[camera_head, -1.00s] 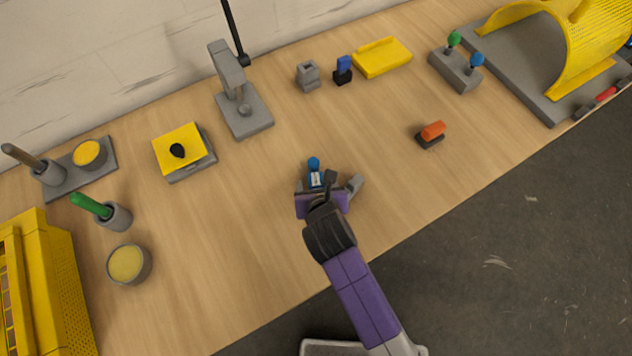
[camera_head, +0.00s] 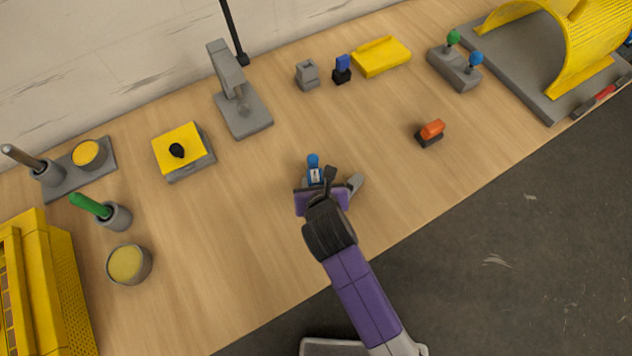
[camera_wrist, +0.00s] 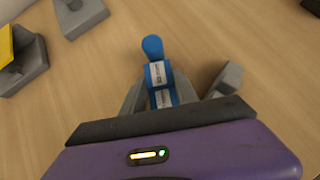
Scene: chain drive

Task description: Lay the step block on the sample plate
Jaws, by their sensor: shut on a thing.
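My gripper (camera_head: 316,182) is low over the table and shut on a blue piece (camera_head: 313,161) with a white label. In the wrist view this blue piece (camera_wrist: 153,48) has a rounded knob end and labelled bands, and stands between the grey fingers (camera_wrist: 158,100). A small grey block (camera_head: 355,183) that looks stepped lies just right of the gripper; in the wrist view the grey block (camera_wrist: 228,79) is beside the right finger, and appears to be the step block. I cannot tell for sure which thing is the sample plate.
A grey stand (camera_head: 245,112) and a yellow-topped grey square base (camera_head: 195,168) are up and left. A yellow tray (camera_head: 382,57) is at the back. An orange-topped block (camera_head: 431,131) is to the right. The wood around the gripper is mostly clear.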

